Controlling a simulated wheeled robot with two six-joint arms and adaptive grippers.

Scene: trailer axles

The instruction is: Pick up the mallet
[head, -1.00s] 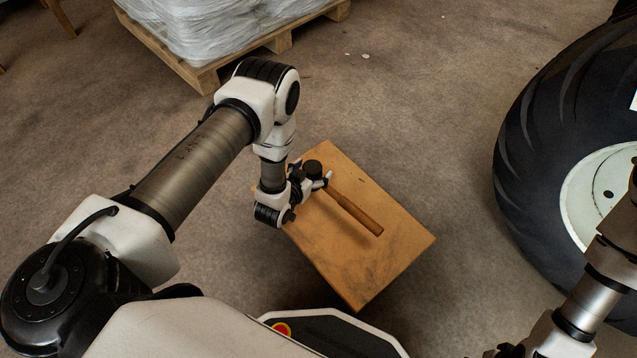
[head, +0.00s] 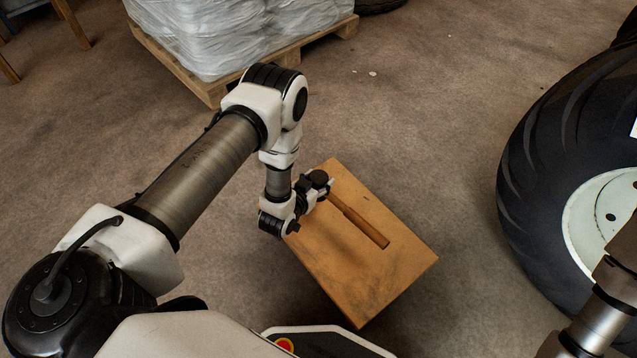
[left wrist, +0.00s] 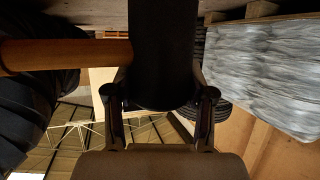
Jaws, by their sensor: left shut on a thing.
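The mallet has a black head (head: 318,178) and a wooden handle (head: 358,222). In the head view it shows over the far part of a wooden box (head: 350,285), with the handle pointing to the lower right. My left gripper (head: 322,187) is shut on the mallet at its head. In the left wrist view the black mallet head (left wrist: 165,50) stands between the two fingers (left wrist: 160,103), and the handle (left wrist: 65,54) runs off to the left. My right gripper is not in the head view; only part of the right arm shows at the lower right.
A large tire (head: 560,150) with a white rim stands at the right. A pallet (head: 200,85) with wrapped white goods (head: 225,35) is at the back left. Bare floor (head: 440,110) lies between the pallet and the tire.

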